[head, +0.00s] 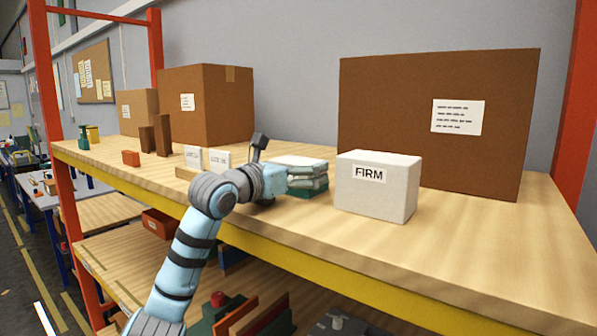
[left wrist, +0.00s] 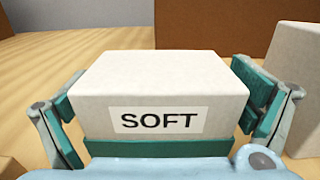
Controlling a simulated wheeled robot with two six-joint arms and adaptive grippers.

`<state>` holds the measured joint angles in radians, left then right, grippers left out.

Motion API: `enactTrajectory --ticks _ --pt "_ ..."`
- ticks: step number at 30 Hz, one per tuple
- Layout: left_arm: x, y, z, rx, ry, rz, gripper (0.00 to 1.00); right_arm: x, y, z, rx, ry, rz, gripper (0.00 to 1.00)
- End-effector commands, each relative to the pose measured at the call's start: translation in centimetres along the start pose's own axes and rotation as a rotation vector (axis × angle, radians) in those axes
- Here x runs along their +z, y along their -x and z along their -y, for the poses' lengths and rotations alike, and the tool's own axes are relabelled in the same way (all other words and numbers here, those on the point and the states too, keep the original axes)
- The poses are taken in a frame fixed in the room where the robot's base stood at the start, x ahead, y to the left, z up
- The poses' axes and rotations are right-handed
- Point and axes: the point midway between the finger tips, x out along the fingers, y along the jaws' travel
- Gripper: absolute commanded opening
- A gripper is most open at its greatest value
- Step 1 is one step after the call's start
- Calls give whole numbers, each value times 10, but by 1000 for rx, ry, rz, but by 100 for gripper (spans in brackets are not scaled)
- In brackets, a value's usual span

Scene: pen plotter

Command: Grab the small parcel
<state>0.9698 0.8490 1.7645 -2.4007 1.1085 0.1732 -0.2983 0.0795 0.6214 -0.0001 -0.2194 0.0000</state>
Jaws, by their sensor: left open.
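A small off-white parcel labelled SOFT (left wrist: 160,85) fills the middle of the left wrist view. My left gripper (left wrist: 158,112) is open, with one teal finger on each side of it. Whether the fingers touch its sides is hard to tell. In the head view my left gripper (head: 306,178) is low over the upper shelf, and it largely hides the SOFT parcel. A second small white parcel labelled FIRM (head: 378,190) stands just right of the gripper, near the shelf's front edge. My right gripper is in neither view.
A large brown box (head: 440,85) stands behind the FIRM parcel. More brown boxes (head: 212,110) and small label cards (head: 219,160) are further left. The wooden shelf (head: 500,245) is bare at the front right, with a yellow front beam (head: 300,256).

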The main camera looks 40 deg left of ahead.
Motion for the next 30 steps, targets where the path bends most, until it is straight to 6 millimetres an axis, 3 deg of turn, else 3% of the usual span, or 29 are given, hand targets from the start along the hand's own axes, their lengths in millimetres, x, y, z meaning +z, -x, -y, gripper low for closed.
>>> enactTrajectory --ticks 1,9,20,23,30 --pt "-1 0 0 0 0 0 95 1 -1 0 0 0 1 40" --pt "-1 0 1 -1 0 0 53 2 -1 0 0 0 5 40" --pt "11 0 1 -2 2 5 52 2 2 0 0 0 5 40" --pt "31 0 1 -2 3 7 52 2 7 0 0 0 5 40" --pt "125 1 2 -5 4 9 52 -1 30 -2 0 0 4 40"
